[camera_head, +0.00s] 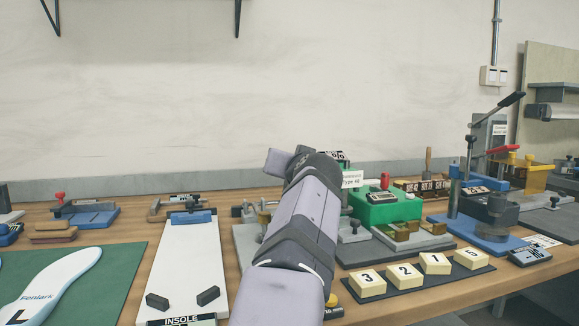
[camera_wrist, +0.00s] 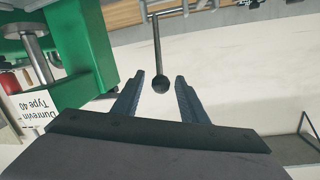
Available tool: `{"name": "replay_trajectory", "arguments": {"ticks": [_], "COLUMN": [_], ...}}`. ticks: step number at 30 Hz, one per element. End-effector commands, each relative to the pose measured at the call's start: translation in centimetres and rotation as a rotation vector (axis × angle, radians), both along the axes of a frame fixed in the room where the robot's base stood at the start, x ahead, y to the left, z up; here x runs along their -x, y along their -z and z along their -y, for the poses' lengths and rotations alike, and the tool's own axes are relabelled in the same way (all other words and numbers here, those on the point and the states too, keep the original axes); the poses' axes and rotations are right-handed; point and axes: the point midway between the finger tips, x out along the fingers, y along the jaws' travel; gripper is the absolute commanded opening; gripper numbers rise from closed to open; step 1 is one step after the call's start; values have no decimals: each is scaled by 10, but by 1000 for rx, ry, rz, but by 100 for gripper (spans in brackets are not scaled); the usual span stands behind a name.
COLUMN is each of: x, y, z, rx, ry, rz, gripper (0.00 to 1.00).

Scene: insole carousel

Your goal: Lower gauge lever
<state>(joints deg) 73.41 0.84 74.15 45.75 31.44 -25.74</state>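In the wrist view a thin grey lever with a dark ball knob (camera_wrist: 161,84) hangs into the picture from the top edge. This looks like the gauge lever. My gripper (camera_wrist: 160,78) is open, with one dark ribbed finger on each side of the knob. Clear gaps show between the knob and both fingers. In the head view my arm hides the gripper and the lever. The green machine (camera_head: 392,211), labelled Type 40, stands just right of my arm; its green body (camera_wrist: 95,50) fills the left of the wrist view.
Right of my arm lie a dark mat with numbered cream blocks (camera_head: 405,275) and a blue-based press (camera_head: 485,235). To the left are a white board marked INSOLE (camera_head: 185,265) and a green mat with an insole (camera_head: 55,283).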

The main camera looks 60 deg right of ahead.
Motion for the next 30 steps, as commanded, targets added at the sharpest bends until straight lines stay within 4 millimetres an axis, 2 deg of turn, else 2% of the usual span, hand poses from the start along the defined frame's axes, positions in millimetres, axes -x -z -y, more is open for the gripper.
{"name": "replay_trajectory", "arguments": {"ticks": [8,21,30], "x": [8,41,46], "y": [-2,-9,-9], "z": [-9,-51,-57], "rx": [1,1,-1], "ry": [2,1,0], "rz": [1,0,0], "gripper": [39,39,39]}}
